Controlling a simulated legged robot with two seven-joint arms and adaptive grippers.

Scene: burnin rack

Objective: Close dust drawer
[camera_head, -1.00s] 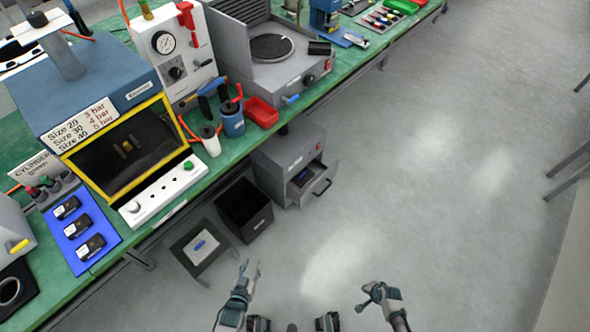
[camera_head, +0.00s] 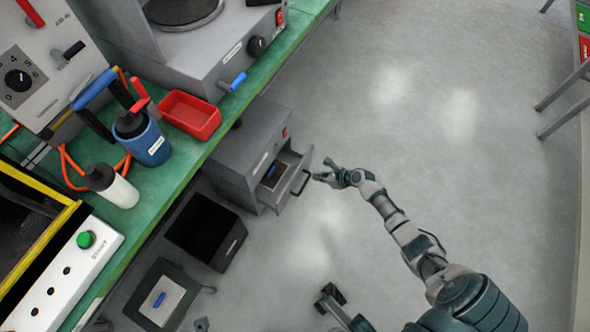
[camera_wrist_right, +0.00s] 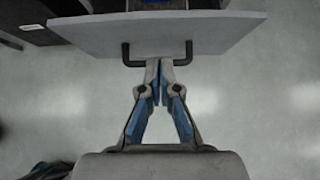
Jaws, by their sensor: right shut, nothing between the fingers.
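The dust drawer (camera_head: 299,176) stands partly pulled out of a grey cabinet (camera_head: 240,150) under the bench. A dark item with a blue part lies inside it. In the right wrist view the drawer's grey front panel (camera_wrist_right: 100,33) spans the top, with a black bar handle (camera_wrist_right: 187,55). My right gripper (camera_head: 318,171) is shut and empty, just in front of the drawer. In the right wrist view its closed fingertips (camera_wrist_right: 159,66) overlap the middle of the handle; I cannot tell whether they touch it.
A black open bin (camera_head: 205,228) stands left of the cabinet. The green bench (camera_head: 190,158) overhangs the cabinet and carries a red tray (camera_head: 190,115).

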